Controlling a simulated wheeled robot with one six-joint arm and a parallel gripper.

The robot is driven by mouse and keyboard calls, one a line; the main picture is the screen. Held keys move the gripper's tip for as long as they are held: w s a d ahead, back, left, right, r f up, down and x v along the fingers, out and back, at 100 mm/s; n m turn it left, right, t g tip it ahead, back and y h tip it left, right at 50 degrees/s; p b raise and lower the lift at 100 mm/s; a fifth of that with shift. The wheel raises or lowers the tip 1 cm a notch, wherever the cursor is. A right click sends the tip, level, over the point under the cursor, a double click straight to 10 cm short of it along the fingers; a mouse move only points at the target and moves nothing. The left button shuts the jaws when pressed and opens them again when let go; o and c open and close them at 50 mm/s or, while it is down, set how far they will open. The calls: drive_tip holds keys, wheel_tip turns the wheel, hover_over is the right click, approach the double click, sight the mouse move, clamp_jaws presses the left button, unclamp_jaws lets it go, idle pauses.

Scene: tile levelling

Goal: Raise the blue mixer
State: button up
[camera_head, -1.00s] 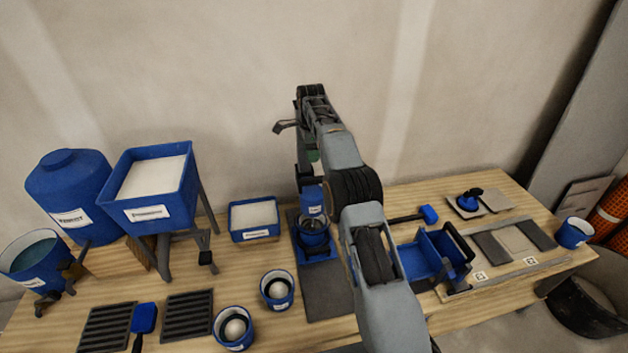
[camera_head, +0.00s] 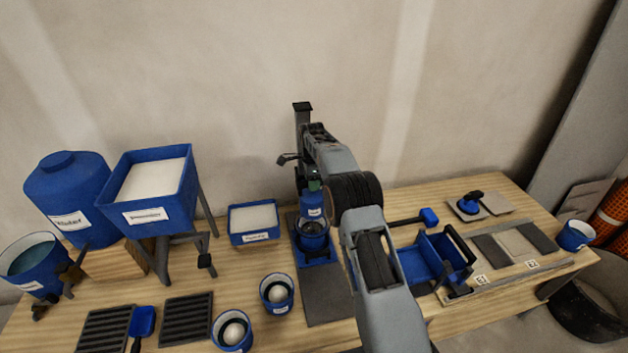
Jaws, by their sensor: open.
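The blue mixer (camera_head: 314,205) is a blue body with a white label and a green part at its top. It sits upright on a dark stand (camera_head: 302,116) against the wall side of the table, low over a blue bucket (camera_head: 314,240) on the stand's base. My gripper (camera_head: 305,178) is at the mixer's upper part, at the end of my downward-bent arm. It is open; its fingertips are mostly hidden, and I cannot tell whether they touch the mixer.
A tray of white material (camera_head: 235,238) stands left of the mixer. Two blue cups, one being a blue cup (camera_head: 277,291), stand in front. A blue tool caddy (camera_head: 425,258) is to the right. A hopper (camera_head: 160,216) stands further left.

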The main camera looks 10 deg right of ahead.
clamp_jaws()
idle(0.3)
wheel_tip(320, 180, up, 13)
drive_tip(key=p, duration=0.7)
drive_tip(key=shift+p, duration=0.35)
drive_tip(key=shift+w, duration=0.1)
drive_tip(key=shift+c, duration=1.1)
unclamp_jaws()
drive_tip(key=shift+r, duration=0.1)
drive_tip(key=shift+o, duration=1.1)
